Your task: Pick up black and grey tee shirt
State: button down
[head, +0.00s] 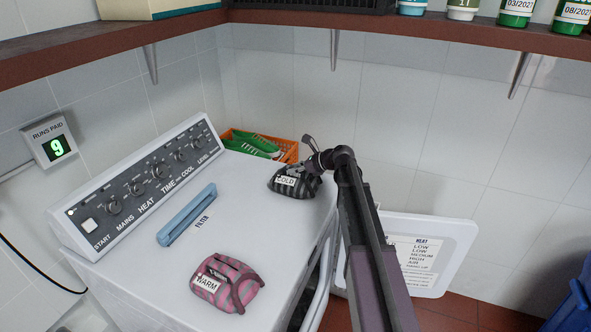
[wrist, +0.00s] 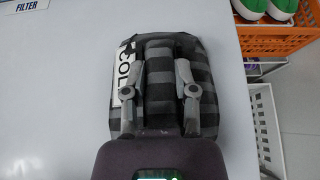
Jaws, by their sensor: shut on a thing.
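The black and grey striped tee shirt (head: 284,188) is a folded bundle with a "COLD" label, on the white machine top near its back right edge. In the wrist view the shirt (wrist: 152,67) fills the middle, its label on the left. My gripper (head: 314,170) reaches it from the right in the head view. In the wrist view my gripper (wrist: 153,75) has a finger on either side of a raised fold of the shirt, shut on it. I cannot tell whether the shirt is clear of the surface.
A pink striped bundle labelled "WARM" (head: 227,284) and a blue filter bar (head: 187,214) lie on the machine top (head: 262,230). An orange basket (head: 291,150) with green shoes stands behind. A shelf (head: 300,22) runs above; an open white door (head: 452,240) is at right.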

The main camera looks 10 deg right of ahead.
notch_tip(320, 180, up, 2)
jog(key=shift+r+p, duration=0.25)
jog(key=shift+p, duration=0.8)
jog(key=shift+s+r, duration=0.15)
jog(key=shift+r, duration=0.15)
jog(key=s+a+p, duration=0.1)
jog(key=s+a, duration=0.1)
jog(key=s, duration=1.3)
jog(key=shift+s+a+r, duration=0.25)
jog(key=shift+r, duration=0.2)
jog(key=shift+s, duration=0.1)
